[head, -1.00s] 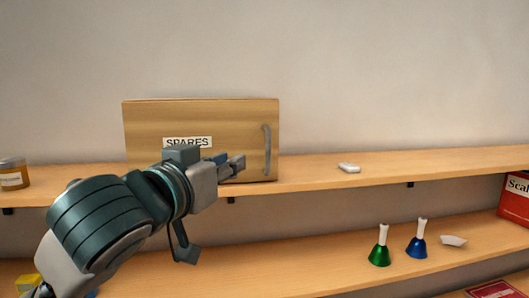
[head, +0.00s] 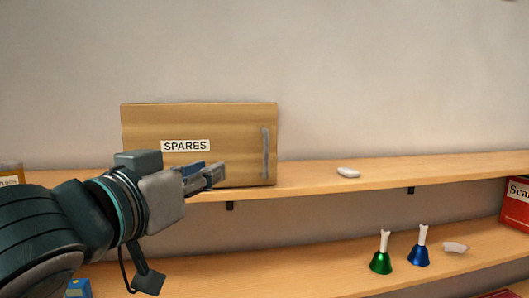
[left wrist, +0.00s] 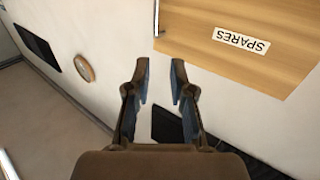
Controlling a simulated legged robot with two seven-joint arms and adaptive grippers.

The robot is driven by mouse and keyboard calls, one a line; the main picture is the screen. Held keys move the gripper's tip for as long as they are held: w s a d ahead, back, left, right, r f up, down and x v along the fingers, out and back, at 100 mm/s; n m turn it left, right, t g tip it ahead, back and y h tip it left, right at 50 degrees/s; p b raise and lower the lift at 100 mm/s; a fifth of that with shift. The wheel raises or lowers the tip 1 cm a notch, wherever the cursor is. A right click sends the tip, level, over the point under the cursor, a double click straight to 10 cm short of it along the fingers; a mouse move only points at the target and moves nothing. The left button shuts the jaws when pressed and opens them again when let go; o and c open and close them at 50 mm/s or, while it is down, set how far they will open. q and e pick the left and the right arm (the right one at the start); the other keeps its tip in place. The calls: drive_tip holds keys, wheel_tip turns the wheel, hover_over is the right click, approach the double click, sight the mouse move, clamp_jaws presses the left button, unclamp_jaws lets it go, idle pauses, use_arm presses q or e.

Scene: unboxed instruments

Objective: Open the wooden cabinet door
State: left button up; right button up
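The wooden cabinet (head: 200,122) stands on the upper shelf at centre-left, its front panel marked with a SPARES label (head: 185,146). The door looks shut. A grey vertical bar handle (head: 266,152) is near the door's right edge. My left gripper (head: 216,174) is in front of the cabinet's lower part, left of the handle and apart from it. In the left wrist view the cabinet (left wrist: 245,22) appears upside down, with the handle (left wrist: 156,18) at its left edge. There the fingers of my left gripper (left wrist: 159,75) are apart with nothing between them. My right gripper does not show.
A small white object (head: 348,172) lies on the upper shelf (head: 430,168), right of the cabinet. A green bell (head: 381,261) and a blue bell (head: 419,254) stand on the lower shelf. A red box (head: 517,207) is at the far right. The wall behind is bare.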

use_arm(q)
drive_tip(key=v, duration=1.1)
drive_tip(key=shift+s+d, duration=0.3)
drive_tip(key=shift+s, duration=0.05)
drive_tip(key=shift+f, duration=0.1)
